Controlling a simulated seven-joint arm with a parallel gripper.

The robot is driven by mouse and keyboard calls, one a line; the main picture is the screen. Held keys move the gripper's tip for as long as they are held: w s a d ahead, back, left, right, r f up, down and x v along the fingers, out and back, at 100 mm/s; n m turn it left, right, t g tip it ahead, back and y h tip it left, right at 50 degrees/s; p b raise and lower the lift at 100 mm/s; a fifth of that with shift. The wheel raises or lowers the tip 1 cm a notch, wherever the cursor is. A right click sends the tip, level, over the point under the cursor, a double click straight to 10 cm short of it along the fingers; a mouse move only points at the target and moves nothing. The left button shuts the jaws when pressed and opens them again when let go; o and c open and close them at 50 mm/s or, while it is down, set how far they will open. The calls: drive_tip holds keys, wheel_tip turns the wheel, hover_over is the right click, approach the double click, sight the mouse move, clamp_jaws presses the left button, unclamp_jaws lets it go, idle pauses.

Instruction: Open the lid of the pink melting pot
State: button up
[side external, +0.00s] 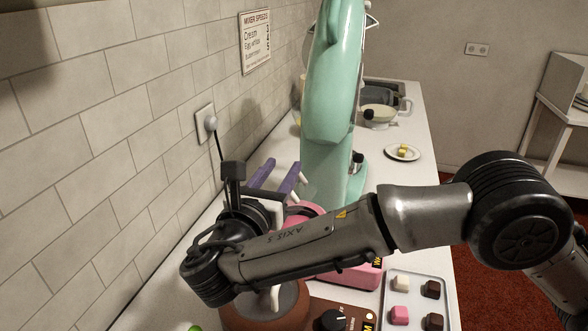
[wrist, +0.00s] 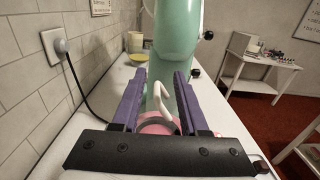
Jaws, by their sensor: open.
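The pink melting pot shows in the side view as a pink body (side external: 352,275) behind my arm, with part of a pink rounded top (side external: 306,210) above the arm. My arm hides much of it. In the wrist view a pale curved handle (wrist: 153,99) rises above the pink lid (wrist: 154,128). My gripper (side external: 277,174), with purple fingers, is open and empty. In the wrist view its fingers (wrist: 159,78) stand on either side of the handle, with a gap on both sides. I cannot tell how far the handle is from the fingers in depth.
A tall mint mixer (side external: 335,90) stands just beyond the gripper. The tiled wall (side external: 110,130) with a plug and cord (side external: 211,123) is close on the left. A brown pot (side external: 265,312) and a tray of chocolates (side external: 416,284) are at the front. A plate (side external: 391,153) lies farther back.

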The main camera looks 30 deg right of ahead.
wheel_tip(320, 180, down, 4)
drive_tip(key=shift+r, duration=0.15)
drive_tip(key=x, duration=0.7)
drive_tip(key=shift+w+d+f, duration=0.2)
drive_tip(key=shift+d+f, duration=0.05)
drive_tip(key=shift+f, duration=0.05)
clamp_jaws()
drive_tip(key=shift+f, duration=0.1)
drive_tip(key=shift+f, duration=0.1)
idle(0.7)
